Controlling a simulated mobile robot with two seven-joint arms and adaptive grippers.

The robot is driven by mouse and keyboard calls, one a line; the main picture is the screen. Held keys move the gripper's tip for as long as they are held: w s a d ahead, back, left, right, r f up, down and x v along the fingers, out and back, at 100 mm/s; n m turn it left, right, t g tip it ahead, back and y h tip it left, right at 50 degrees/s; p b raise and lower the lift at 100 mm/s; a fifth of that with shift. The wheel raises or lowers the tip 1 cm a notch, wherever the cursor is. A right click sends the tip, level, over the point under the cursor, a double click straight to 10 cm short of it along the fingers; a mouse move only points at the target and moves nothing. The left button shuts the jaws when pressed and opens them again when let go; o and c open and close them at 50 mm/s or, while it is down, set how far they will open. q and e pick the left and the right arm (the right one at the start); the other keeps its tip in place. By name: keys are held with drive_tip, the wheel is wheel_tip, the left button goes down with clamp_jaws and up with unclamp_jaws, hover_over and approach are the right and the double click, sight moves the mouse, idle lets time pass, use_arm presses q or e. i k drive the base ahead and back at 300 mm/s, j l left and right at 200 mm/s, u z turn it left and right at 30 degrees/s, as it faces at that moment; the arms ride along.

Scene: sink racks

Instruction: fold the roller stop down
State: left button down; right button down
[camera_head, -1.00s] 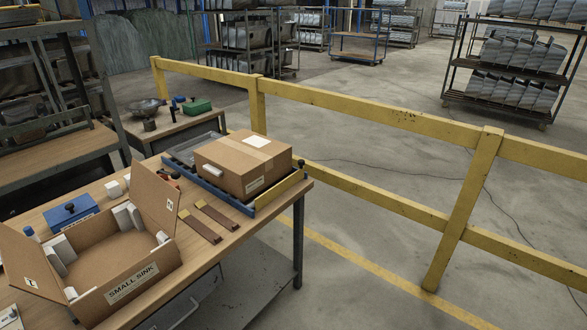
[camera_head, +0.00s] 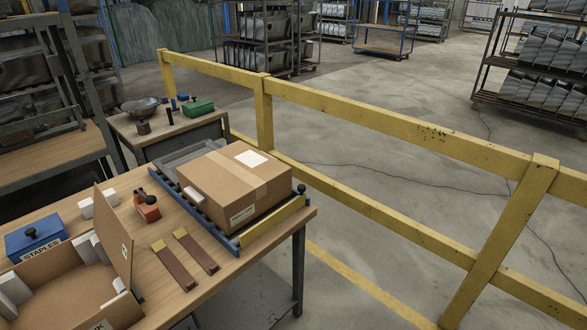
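The roller stop appears to be the yellow bar (camera_head: 272,222) across the right end of a blue-framed roller track (camera_head: 213,228). It looks raised on edge, just beyond the box's lower edge. A black knob (camera_head: 301,189) sits at its far end. A closed, taped cardboard box (camera_head: 225,190) with a white label on top lies on the track. Whether the box touches the stop cannot be told. Neither of my grippers is in view.
An open cardboard box (camera_head: 75,285), a blue staples box (camera_head: 36,238), an orange-red tool (camera_head: 147,207) and two brown strips (camera_head: 174,267) lie on the wooden bench (camera_head: 220,285). A yellow guard rail (camera_head: 390,130) runs behind the bench.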

sight(257, 231)
drive_tip(key=i+l+u, duration=0.4)
drive_tip(key=i+l, duration=0.45)
drive_tip(key=l, duration=0.15)
